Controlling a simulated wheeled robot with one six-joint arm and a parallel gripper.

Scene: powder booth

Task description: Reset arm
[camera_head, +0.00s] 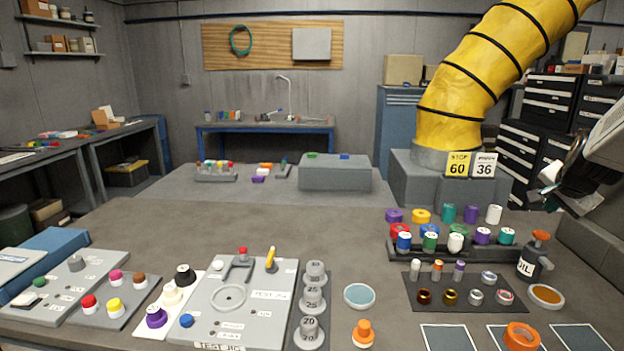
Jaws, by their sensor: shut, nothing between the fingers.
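My arm (608,140) reaches in from the right edge of the head view. My gripper (548,186) hangs in the air at the right, in front of the dark drawer cabinets and above the back right of the workbench (330,235). It is dark with pale parts at its end. It is shut and empty, apart from everything on the bench. Its lower part is small and dark in the picture.
Several coloured caps (447,213) and an oil can (533,258) stand below my gripper. A yellow duct (490,70) rises from a grey block to its left. A test jig (235,300) lies front left. The bench's middle is clear.

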